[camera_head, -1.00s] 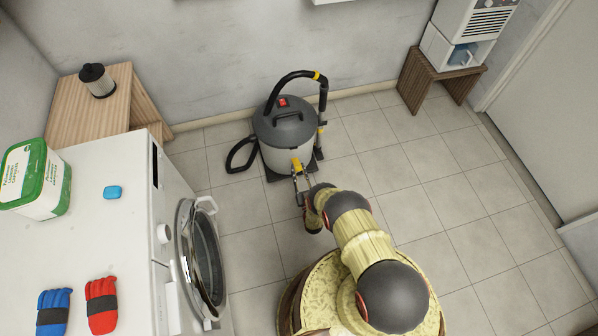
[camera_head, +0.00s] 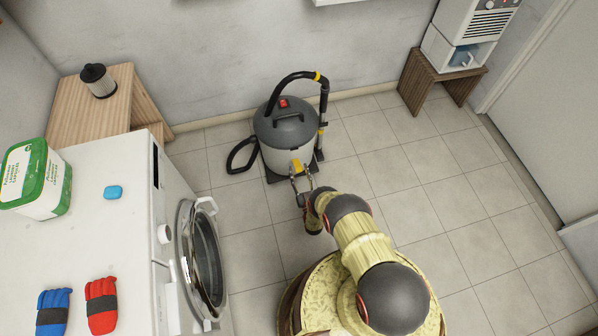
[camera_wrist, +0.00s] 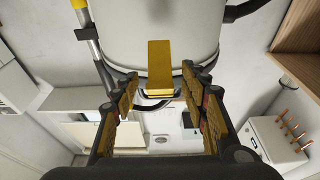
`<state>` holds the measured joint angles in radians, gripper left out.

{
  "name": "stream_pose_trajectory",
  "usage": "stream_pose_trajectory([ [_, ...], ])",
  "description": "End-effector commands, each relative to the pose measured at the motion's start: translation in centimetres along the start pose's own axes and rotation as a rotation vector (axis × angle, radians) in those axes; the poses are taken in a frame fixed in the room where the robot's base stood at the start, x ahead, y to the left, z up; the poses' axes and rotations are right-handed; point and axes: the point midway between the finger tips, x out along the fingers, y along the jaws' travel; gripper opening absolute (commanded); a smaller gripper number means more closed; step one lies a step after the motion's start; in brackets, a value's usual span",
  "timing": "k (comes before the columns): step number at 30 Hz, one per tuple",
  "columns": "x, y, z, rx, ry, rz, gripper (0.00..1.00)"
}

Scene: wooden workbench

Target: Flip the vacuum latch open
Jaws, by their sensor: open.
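The grey vacuum (camera_head: 287,130) with a dark lid stands upright on the floor in the head view. Its yellow latch (camera_head: 296,164) is on the front of the body, facing my arm. In the wrist view the latch (camera_wrist: 160,68) is a yellow plate against the pale vacuum body (camera_wrist: 205,30). My gripper (camera_head: 301,177) is just in front of the latch. In the wrist view my gripper (camera_wrist: 160,84) is open, one finger on each side of the latch with gaps between. Nothing is held. I cannot tell whether the latch is flipped.
The black hose (camera_head: 298,75) arches over the vacuum and loops at its left. A white washing machine (camera_head: 110,220) with an open round door (camera_head: 203,258) stands at the left. A wooden stand (camera_head: 148,108) is behind it. The tiled floor (camera_head: 430,190) to the right is clear.

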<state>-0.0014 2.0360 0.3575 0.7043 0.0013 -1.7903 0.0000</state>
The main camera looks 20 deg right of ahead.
Motion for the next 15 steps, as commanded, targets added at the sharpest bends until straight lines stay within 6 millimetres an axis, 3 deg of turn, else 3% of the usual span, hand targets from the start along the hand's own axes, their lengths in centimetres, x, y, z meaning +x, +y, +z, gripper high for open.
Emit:
stream_pose_trajectory([
  [8, -0.7, 0.0, 0.0, 0.0, -0.001, 0.0, 0.44],
  [15, -4.3, 0.0, 0.1, 0.0, -0.002, 0.0, 0.44],
])
